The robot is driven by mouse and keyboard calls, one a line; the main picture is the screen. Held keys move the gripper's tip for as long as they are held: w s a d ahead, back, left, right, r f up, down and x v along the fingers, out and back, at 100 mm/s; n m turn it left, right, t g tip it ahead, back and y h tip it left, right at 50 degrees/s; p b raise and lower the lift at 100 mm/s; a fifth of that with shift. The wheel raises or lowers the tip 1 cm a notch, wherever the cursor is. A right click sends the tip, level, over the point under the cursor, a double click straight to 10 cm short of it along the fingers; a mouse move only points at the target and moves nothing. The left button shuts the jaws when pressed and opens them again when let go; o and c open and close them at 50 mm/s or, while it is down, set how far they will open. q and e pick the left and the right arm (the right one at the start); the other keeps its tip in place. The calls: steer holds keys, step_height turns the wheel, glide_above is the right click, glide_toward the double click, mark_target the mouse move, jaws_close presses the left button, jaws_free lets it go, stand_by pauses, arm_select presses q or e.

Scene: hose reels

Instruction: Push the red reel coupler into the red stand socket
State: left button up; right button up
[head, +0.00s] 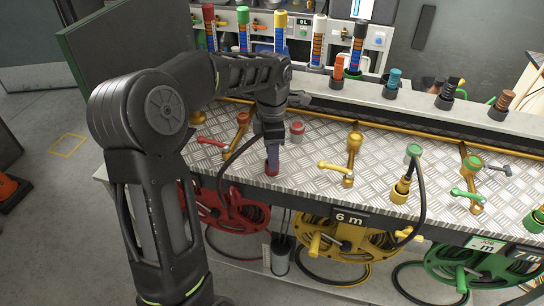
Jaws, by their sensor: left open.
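My left gripper (271,134) points down over the front part of the metal bench top, with its jaws open. Directly below it stands a roughly upright dark purple-red coupler (272,156) with a red ring low on it. A black hose (224,168) curves from the gripper area down to the red reel (228,206) under the bench. The coupler's upper end is hidden by the gripper. The red stand socket is not clearly told apart from the coupler's red lower end, so I cannot tell how deep it sits. My right gripper is not in view.
A small red-topped piece (297,128) stands just right of the gripper.

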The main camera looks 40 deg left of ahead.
arm_select(q)
steer(key=shift+c, duration=0.5)
jaws_close()
stand_by(0.3)
